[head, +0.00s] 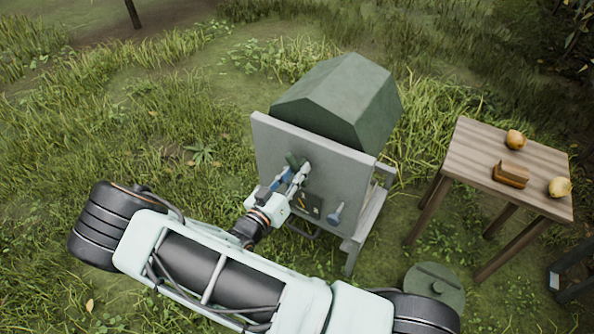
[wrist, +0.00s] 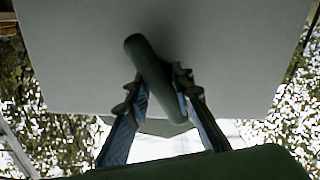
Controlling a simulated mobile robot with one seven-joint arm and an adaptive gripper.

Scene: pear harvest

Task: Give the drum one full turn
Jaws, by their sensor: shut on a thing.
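The dark green faceted drum (head: 338,98) sits on a stand behind an upright grey panel (head: 272,150). My gripper (head: 292,175) is in front of the panel's left-middle part. It is shut on a dark green crank handle (head: 292,160), whose end shows just above the fingers. In the wrist view, my gripper (wrist: 158,88) has a finger on each side of the handle (wrist: 150,62). The handle slants from upper left to lower right against the grey panel (wrist: 80,60). The rest of the crank is hidden.
A round green lid-like object (head: 436,284) lies on the grass. A dark crate (head: 572,272) is at the right edge. A blue-grey tool-like part (head: 336,213) is on the panel.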

